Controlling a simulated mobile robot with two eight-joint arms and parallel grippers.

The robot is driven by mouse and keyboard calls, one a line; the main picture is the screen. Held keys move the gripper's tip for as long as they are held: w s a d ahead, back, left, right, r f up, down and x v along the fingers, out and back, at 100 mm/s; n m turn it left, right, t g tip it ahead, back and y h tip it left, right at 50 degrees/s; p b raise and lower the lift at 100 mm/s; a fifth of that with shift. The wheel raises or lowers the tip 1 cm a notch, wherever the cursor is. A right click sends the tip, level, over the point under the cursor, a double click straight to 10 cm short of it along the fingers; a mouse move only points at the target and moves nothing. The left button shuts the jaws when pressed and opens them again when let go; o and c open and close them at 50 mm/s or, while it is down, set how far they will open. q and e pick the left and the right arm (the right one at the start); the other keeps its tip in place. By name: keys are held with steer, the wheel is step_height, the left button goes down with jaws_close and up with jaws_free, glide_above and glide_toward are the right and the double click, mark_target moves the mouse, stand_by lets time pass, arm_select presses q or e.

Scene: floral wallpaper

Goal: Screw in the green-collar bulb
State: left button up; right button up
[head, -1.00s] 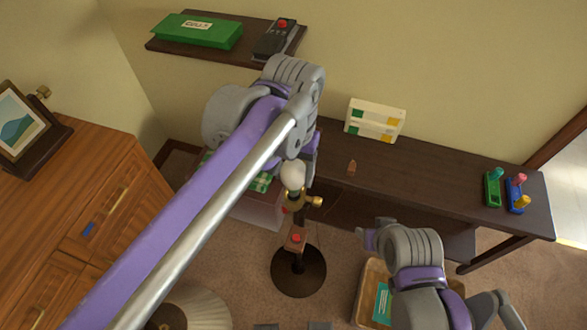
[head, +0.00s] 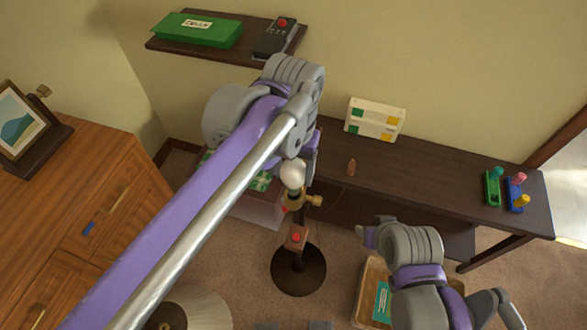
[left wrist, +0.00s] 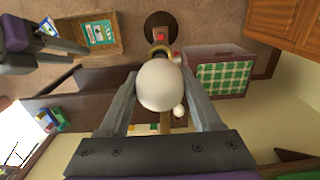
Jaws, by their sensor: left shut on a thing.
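The white bulb (head: 292,173) is between the fingers of my left gripper (left wrist: 157,78), which is shut on it. It sits directly above the brass socket (head: 299,200) of a standing lamp with a dark round base (head: 299,277); I cannot tell how deep it is in the socket. In the left wrist view the bulb (left wrist: 159,88) fills the space between both fingers. Its collar is hidden, so its colour cannot be seen. My right gripper (head: 366,237) is off to the right, away from the lamp, and its fingers are unclear.
A dark table (head: 430,180) behind the lamp holds a white box (head: 375,120) and coloured toys (head: 517,192). A small white round thing (left wrist: 179,111) shows beyond the bulb. A wooden crate (head: 367,290), a lampshade (head: 195,308) and a dresser (head: 90,200) stand around.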

arm_select(q)
steer(key=shift+f+b, duration=0.65)
steer(key=shift+f, duration=0.8)
stand_by(0.5)
steer(key=o, duration=1.5)
steer(key=shift+r, duration=0.15)
step_height(320, 180, up, 11)
steer(key=shift+f+p, duration=0.2)
steer(key=shift+p, duration=0.15)
